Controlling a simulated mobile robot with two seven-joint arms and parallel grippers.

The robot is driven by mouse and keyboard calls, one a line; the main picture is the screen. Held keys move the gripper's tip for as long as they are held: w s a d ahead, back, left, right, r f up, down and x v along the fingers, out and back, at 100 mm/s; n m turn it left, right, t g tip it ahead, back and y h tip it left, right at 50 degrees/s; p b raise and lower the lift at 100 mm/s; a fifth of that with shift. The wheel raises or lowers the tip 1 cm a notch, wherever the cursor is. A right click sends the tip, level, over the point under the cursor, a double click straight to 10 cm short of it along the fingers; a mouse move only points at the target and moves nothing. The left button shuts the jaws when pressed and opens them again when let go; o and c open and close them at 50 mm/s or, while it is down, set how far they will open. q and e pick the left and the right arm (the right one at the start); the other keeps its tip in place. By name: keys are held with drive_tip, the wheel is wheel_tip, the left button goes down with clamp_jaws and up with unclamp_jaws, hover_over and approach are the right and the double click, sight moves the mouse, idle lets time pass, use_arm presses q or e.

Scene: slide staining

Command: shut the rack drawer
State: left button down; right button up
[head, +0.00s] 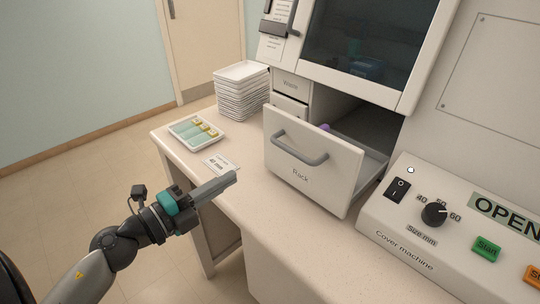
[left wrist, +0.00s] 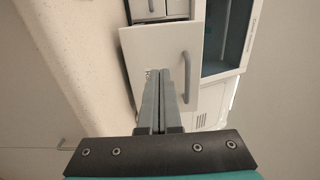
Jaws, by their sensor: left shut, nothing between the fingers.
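The rack drawer (head: 313,160) stands pulled out of the white machine, with a grey bar handle and the word "Rack" on its front. A small purple thing shows inside it, mostly hidden by the front. My left gripper (head: 236,175) is shut and empty, to the left of the drawer front and apart from it in the head view. In the left wrist view the drawer front (left wrist: 165,50) and its handle (left wrist: 187,78) lie ahead of the closed fingers (left wrist: 163,75). My right gripper is in neither view.
A stack of white trays (head: 242,92) and a tray with slides (head: 197,131) stand left of the drawer. A label card (head: 220,165) lies on the counter. The cover machine (head: 440,225) with knob and buttons stands to the right. Bare counter (head: 290,225) lies before the drawer.

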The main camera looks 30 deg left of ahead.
sight(278, 149)
use_arm(q)
drive_tip(key=p+x, duration=0.1)
drive_tip(key=x, duration=1)
drive_tip(key=shift+w+d+p, duration=0.15)
drive_tip(key=shift+w+p, duration=0.2)
drive_tip(key=shift+w, duration=0.05)
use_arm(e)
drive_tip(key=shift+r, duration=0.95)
use_arm(q)
drive_tip(key=shift+w+d, duration=0.15)
drive_tip(key=shift+w, duration=0.25)
drive_tip(key=p+x, duration=0.2)
drive_tip(key=x, duration=0.4)
drive_tip(key=shift+w+d+r, duration=0.1)
drive_tip(key=shift+w, duration=0.15)
drive_tip(key=x, duration=0.7)
drive_tip(key=shift+w+d, duration=0.1)
drive_tip(key=shift+w, duration=0.1)
drive_tip(key=shift+w+d, duration=0.2)
drive_tip(key=shift+w, duration=0.35)
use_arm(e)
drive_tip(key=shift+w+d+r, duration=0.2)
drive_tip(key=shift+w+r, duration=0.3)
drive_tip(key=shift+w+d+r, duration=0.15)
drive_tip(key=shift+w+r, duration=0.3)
use_arm(q)
drive_tip(key=shift+w+r, duration=0.1)
